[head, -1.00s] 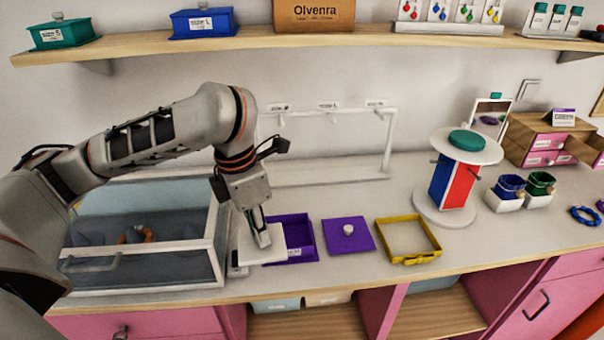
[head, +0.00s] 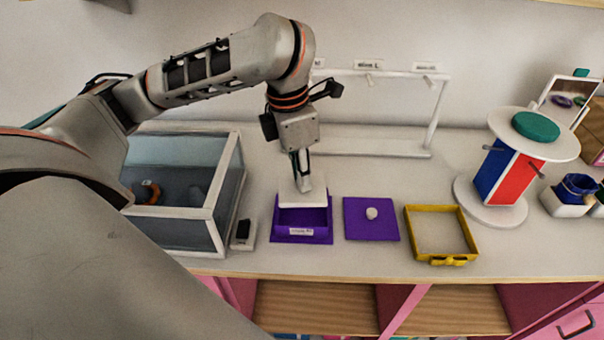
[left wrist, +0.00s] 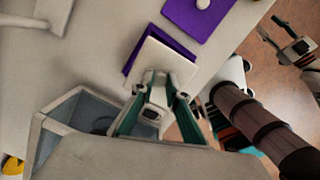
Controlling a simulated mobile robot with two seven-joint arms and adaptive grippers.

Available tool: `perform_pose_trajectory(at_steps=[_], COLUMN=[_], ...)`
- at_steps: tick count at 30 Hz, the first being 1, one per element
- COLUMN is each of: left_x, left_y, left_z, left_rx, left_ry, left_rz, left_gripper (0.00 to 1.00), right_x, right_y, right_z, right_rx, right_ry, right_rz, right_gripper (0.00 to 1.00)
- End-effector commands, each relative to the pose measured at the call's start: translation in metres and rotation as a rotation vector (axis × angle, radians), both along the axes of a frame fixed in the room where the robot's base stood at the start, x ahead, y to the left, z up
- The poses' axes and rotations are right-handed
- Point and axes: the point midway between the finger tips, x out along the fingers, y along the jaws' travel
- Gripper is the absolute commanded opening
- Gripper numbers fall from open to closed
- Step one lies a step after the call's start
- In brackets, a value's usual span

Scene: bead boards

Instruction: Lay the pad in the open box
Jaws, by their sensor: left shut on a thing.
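The pad is a white square plate (head: 302,195); it also shows in the left wrist view (left wrist: 160,58). My left gripper (head: 303,184) points down and is shut on it. The pad is over the back part of the open purple box (head: 290,237), which has a white label on its front. In the left wrist view the pad hides most of the box, with purple edges (left wrist: 131,58) showing past it. Whether pad and box touch is unclear. My right gripper is not seen in the head view.
A purple lid with a pale knob (head: 365,230) lies right of the box, then a yellow open frame (head: 411,231). A glass-sided case (head: 211,213) stands close on the left. A white rack (head: 437,110) stands behind. A red and blue column stand (head: 508,178) is further right.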

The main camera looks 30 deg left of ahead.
Motion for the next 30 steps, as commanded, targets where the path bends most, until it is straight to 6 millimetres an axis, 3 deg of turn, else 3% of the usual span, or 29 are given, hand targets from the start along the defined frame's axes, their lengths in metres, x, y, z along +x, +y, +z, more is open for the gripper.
perform_pose_trajectory(at_steps=[5,11,16,30], left_x=[0.000,0.000,0.000,0.000], left_y=[0.000,0.000,0.000,0.000], left_z=[-0.014,-0.027,-0.038,-0.047], left_rx=[0.000,0.001,0.000,0.001], left_ry=[-0.001,0.001,0.002,0.001], left_rz=[-0.001,-0.001,0.000,0.000], left_gripper=[0.04,0.04,0.04,0.04], right_x=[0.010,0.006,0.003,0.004], right_y=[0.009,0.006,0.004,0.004], right_z=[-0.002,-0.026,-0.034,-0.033], right_rx=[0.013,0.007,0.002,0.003], right_ry=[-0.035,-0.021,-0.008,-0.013], right_rz=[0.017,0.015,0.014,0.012], right_gripper=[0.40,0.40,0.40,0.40])
